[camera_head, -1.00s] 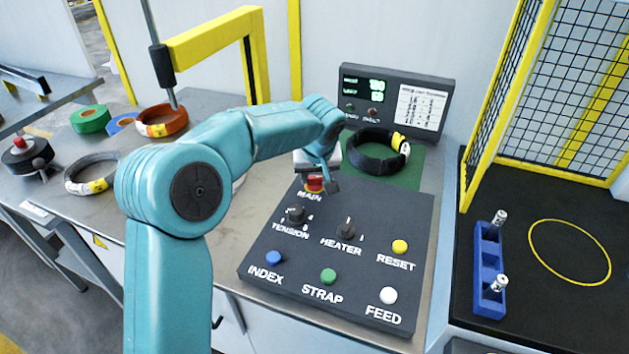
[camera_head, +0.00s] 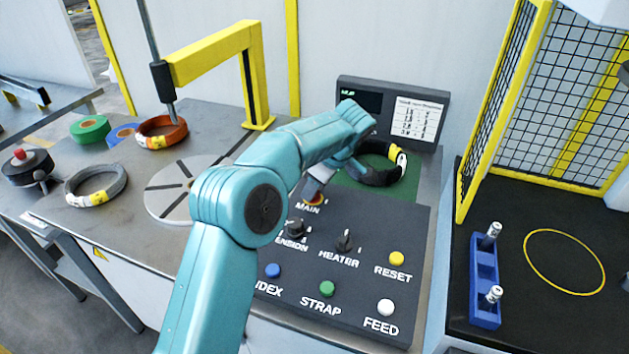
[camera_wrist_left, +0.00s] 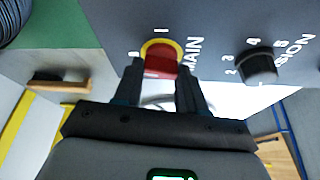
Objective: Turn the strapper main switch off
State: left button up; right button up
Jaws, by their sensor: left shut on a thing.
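The strapper's main switch is a red knob on a yellow ring at the far left corner of the dark control panel (camera_head: 359,270). In the head view it is mostly covered, with a yellow-red edge (camera_head: 314,201) showing above the MAIN label. In the left wrist view the red knob (camera_wrist_left: 161,62) sits between my fingers, beside the marks 0 and I. My left gripper (camera_wrist_left: 160,84) is shut on the knob; it also shows from above in the head view (camera_head: 314,190). I cannot tell exactly where the knob points. My right gripper is not in view.
The display (camera_head: 361,101) behind the panel is mostly dark with small green text. Tension (camera_head: 296,227) and heater (camera_head: 345,240) knobs and several buttons are close by. A dark coil (camera_head: 380,170) lies on the green mat behind. A yellow post arm (camera_head: 215,52) stands left.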

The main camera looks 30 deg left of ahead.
pick_arm(q)
jog(key=shift+w+r+n+g+p, duration=0.15)
jog(key=shift+n+g+p, duration=0.4)
jog(key=shift+n, duration=0.55)
jog(key=o, duration=1.1)
jog(key=shift+c, duration=0.2)
jog(key=p+v, duration=0.7)
jog(key=v, duration=0.9)
jog(key=shift+p, duration=0.3)
jog(key=shift+s+d+r, duration=0.1)
jog(key=shift+s, duration=0.15)
